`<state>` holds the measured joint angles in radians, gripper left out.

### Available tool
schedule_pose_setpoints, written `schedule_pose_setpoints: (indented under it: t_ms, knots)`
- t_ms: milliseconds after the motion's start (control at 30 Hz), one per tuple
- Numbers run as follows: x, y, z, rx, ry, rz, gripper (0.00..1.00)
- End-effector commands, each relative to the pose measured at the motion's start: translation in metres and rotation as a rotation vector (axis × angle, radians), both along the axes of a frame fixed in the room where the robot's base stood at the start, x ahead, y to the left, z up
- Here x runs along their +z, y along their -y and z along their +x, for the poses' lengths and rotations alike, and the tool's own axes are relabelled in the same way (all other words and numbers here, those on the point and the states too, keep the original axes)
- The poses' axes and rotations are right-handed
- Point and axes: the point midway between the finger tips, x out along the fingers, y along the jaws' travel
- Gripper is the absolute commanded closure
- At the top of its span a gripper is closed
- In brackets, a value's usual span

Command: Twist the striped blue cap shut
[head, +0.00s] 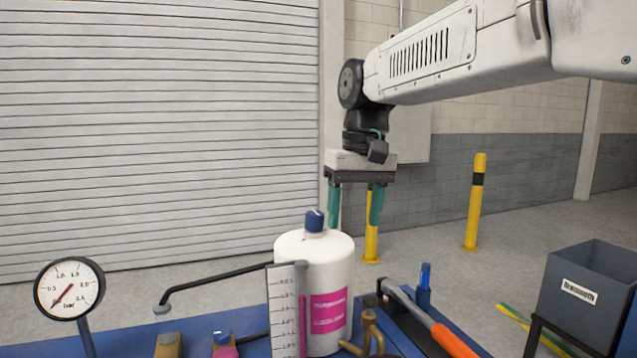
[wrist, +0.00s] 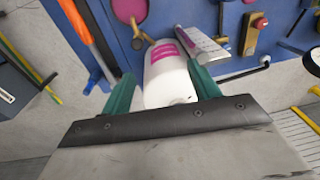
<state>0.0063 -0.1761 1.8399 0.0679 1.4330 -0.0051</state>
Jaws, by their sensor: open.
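The blue cap (head: 314,221) sits on top of a white bottle (head: 335,255) with a magenta label. Lighter marks show on the cap, but its stripes are too small to make out. My gripper (head: 354,222) is open and empty, its two teal fingers pointing down. In the wrist view the white bottle (wrist: 168,82) shows between the spread fingers (wrist: 160,75). The cap cannot be made out there.
A pressure gauge (head: 69,289) stands at the left of the blue bench. A ruled scale (head: 287,310) is in front of the bottle. An orange-handled tool (head: 450,340) and a blue upright part (head: 424,288) are to the right. A grey bin (head: 590,290) is further right.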

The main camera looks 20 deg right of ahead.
Motion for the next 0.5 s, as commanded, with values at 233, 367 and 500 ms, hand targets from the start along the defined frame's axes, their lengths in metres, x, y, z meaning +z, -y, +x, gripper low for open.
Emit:
schedule_pose_setpoints:
  t_ms: [233, 367, 500]
  knots:
    - [0.019, -0.005, 0.112, 0.006, -0.033, 0.033, 0.39]
    - [0.020, -0.007, 0.145, 0.010, -0.041, 0.045, 0.39]
    - [0.019, -0.008, 0.160, 0.011, -0.045, 0.050, 0.39]
